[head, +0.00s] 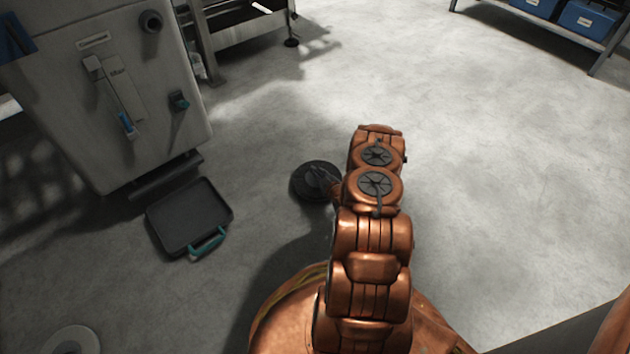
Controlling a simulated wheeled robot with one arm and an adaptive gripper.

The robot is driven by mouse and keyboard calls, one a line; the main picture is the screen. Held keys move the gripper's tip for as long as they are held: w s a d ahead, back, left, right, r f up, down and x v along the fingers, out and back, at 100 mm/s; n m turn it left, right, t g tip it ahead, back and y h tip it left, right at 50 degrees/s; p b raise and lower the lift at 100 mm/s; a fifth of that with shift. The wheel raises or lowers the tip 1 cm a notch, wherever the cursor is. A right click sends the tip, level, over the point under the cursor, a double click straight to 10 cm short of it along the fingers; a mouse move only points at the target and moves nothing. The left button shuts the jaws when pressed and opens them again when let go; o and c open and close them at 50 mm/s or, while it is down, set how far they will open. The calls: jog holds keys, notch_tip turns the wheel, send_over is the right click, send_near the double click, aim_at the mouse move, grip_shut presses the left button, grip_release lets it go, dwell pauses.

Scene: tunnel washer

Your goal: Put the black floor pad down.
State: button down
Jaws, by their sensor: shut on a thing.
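The black floor pad (313,192) is a dark round disc just left of the end of my arm in the head view, above or on the grey floor; I cannot tell whether it touches the floor. My gripper (324,178) reaches it from the right and is shut on it. The fingers are dark against the dark pad, so their exact hold is hard to make out. My arm hides part of the pad's right side.
A grey machine cabinet (110,95) stands at upper left. A dark tray with a teal handle (190,217) lies on the floor before it. A pale round disc (70,341) is at bottom left. A shelf with blue boxes (585,18) is at upper right. The floor right of my arm is clear.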

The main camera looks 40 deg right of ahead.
jog(key=shift+r+b+x, duration=0.1)
jog(key=shift+b+x, duration=0.1)
jog(key=shift+x, duration=0.45)
jog(key=shift+r+b+x, duration=0.15)
jog(key=shift+x, duration=0.5)
jog(key=f, duration=0.1)
jog(key=f+b, duration=0.2)
jog(key=shift+w+f, duration=0.2)
jog(key=shift+w, duration=0.1)
jog(key=shift+a, duration=0.1)
jog(key=c, duration=1.2)
grip_release()
